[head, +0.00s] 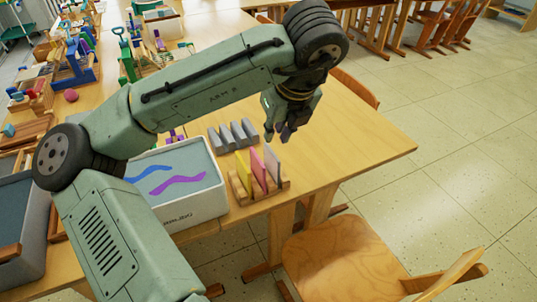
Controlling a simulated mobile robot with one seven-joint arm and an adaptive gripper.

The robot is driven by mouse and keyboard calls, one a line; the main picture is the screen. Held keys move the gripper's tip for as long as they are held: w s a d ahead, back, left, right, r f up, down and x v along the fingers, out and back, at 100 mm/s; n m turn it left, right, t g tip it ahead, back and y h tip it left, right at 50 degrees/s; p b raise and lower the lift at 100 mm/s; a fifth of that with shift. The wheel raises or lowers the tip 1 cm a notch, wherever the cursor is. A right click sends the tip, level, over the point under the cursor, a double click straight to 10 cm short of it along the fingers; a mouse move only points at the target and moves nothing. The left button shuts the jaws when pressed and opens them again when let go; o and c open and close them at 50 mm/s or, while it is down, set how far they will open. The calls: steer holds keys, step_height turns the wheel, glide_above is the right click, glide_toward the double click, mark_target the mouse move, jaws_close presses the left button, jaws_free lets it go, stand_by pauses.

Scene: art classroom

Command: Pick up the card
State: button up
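Thin upright cards stand side by side in a slotted wooden holder (270,192) near the table's right-hand edge. One is a yellow card (243,172), one a pink card (258,170), and one a greyish-mauve card (272,164) on the right. My gripper (277,136) points down, above and just behind the cards in the picture. Its fingers look apart, with nothing seen between them. It appears clear of the cards.
A grey slotted rack (233,135) stands behind the holder. A white tray (185,213) with blue and purple shapes is to the left. The table (345,135) is bare to the right. A wooden chair (340,258) stands in front. Several toys crowd the far left.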

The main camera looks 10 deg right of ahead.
mark_target(272, 152)
steer(key=x, duration=0.6)
steer(key=p+x, duration=0.1)
steer(key=x, duration=0.2)
steer(key=shift+s+d+f, duration=0.3)
steer(key=shift+f, duration=0.1)
steer(key=shift+c, duration=0.6)
jaws_close()
